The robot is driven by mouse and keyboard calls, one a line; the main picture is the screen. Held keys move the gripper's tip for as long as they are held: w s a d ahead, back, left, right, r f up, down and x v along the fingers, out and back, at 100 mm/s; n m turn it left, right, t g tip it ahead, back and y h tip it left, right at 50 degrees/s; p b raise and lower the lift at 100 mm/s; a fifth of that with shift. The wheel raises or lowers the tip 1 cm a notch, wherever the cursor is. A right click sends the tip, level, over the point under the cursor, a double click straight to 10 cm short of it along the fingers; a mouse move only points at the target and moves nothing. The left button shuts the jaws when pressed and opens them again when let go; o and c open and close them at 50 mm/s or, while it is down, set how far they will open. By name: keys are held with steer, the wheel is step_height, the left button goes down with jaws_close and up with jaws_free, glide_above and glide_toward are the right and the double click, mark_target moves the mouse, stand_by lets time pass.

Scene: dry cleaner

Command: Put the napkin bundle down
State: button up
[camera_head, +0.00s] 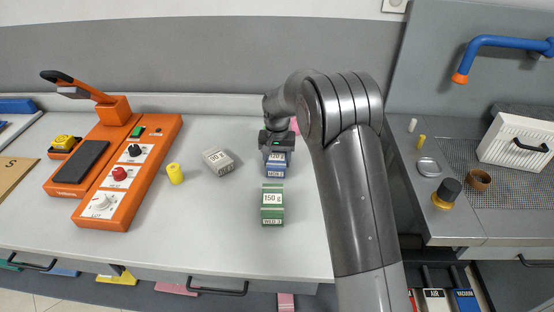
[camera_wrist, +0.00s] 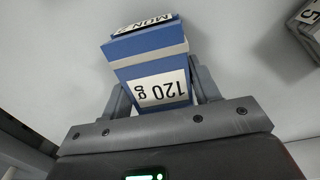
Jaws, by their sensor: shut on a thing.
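A blue napkin bundle with a pale band and a white "120 g" label (camera_wrist: 145,51) sits between my gripper's fingers in the wrist view. In the head view the blue bundle (camera_head: 275,171) shows below my gripper (camera_head: 277,152), over the white counter (camera_head: 225,222). My gripper is shut on the bundle, and its fingers press on both sides. I cannot tell whether the bundle's underside touches the counter. A green bundle labelled "150 g" (camera_head: 272,202) stands just in front of it. A grey bundle (camera_head: 217,161) lies turned to the left.
An orange machine with knobs (camera_head: 126,170) and a yellow cylinder (camera_head: 175,173) stand to the left. A pink thing (camera_head: 295,125) shows partly behind my arm. On the right are a grey station (camera_head: 455,215) and a white drawer-like box (camera_head: 515,143). The counter's front middle is clear.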

mark_target(277, 156)
steer(key=shift+f, duration=0.15)
steer(key=o, duration=1)
steer(key=shift+o, duration=0.2)
step_height(277, 156, up, 13)
steer(key=shift+f, duration=0.2)
